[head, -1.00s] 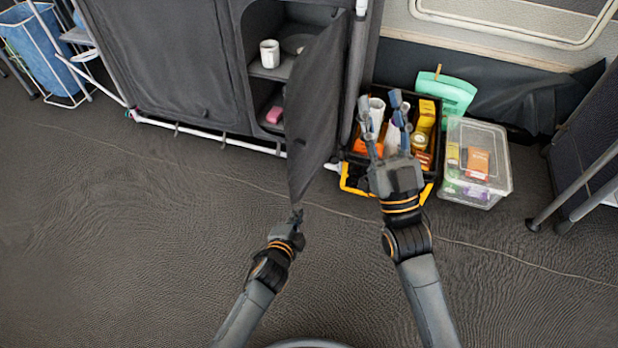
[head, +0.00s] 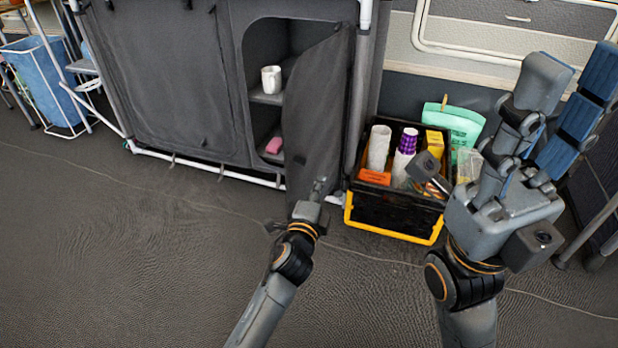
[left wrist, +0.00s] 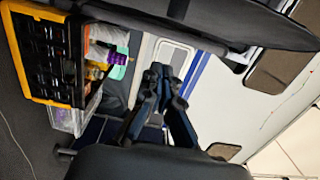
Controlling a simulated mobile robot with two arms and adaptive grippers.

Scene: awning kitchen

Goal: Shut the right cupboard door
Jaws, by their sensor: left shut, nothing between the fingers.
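The right cupboard door (head: 312,115) is a dark grey fabric panel, standing partly open from the cupboard's right side. Its free edge points toward me, and the compartment shows to its left. My left gripper (head: 320,186) is shut and empty, in front of the door's lower part; I cannot tell whether it touches. In the left wrist view, its fingers (left wrist: 164,92) show close together below a dark panel across the top, probably the door. My right gripper (head: 572,75) is raised at the right, close to the camera, with fingers apart and empty.
A white mug (head: 271,79) and a pink item (head: 274,145) sit on the cupboard's shelves. A black and yellow crate (head: 392,214) holding cups and boxes stands right of the door. A teal item (head: 455,125) is behind it. The floor at left is clear.

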